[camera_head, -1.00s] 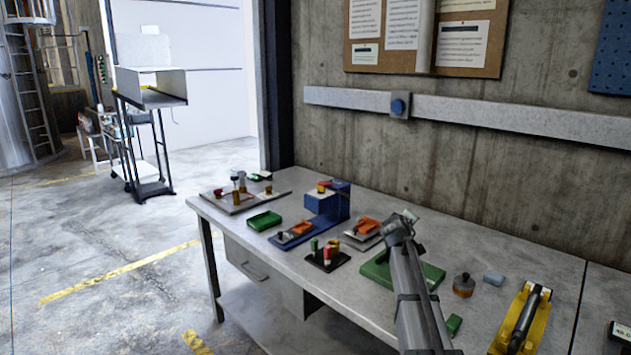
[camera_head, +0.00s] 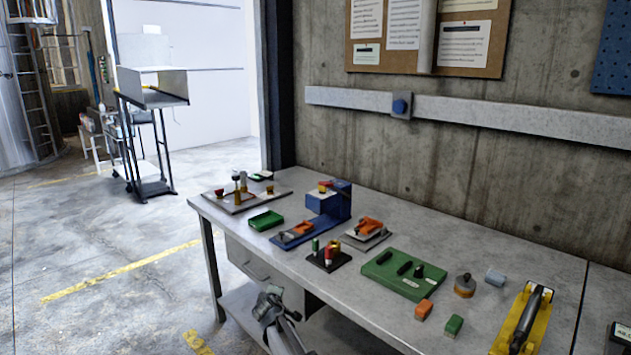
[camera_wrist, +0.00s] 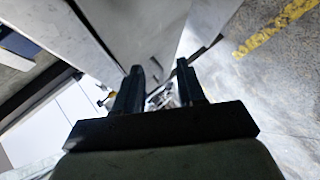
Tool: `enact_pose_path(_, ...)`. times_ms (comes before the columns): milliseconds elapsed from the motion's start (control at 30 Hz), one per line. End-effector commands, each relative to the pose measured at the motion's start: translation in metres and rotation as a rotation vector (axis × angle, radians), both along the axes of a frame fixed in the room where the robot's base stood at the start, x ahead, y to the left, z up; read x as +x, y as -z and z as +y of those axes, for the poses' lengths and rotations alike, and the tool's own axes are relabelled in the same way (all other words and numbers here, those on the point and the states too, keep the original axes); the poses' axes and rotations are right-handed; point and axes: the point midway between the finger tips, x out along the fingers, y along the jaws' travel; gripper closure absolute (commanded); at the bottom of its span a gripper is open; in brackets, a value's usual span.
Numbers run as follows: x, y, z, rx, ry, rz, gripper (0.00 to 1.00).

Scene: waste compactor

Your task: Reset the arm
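My gripper (camera_head: 268,295) is in front of the workbench (camera_head: 350,305), below the level of its top, beside the drawer unit (camera_head: 262,275). In the wrist view, the two dark fingers of my gripper (camera_wrist: 159,75) stand apart with nothing between them. The floor and the underside and edge of the bench fill much of that view. Part of my arm runs out of the head view at the bottom.
The bench holds a green block with black pieces (camera_head: 404,274), a blue stand (camera_head: 330,203), a green tray (camera_head: 265,220) and a yellow device (camera_head: 522,318). Orange and green small blocks lie near the front. Open floor (camera_head: 100,270) with yellow lines is at left.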

Motion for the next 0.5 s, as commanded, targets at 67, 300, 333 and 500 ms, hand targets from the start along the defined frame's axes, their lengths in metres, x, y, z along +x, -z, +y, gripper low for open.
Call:
enact_pose_path(67,-0.020,0.043,0.004,0.012,0.023,0.068,0.61)
enact_pose_path(300,-0.082,0.153,-0.021,0.045,0.146,0.268,0.61)
enact_pose_path(333,-0.090,0.166,-0.030,0.050,0.170,0.294,0.61)
enact_pose_path(500,-0.144,0.229,-0.096,0.082,0.328,0.446,0.61)
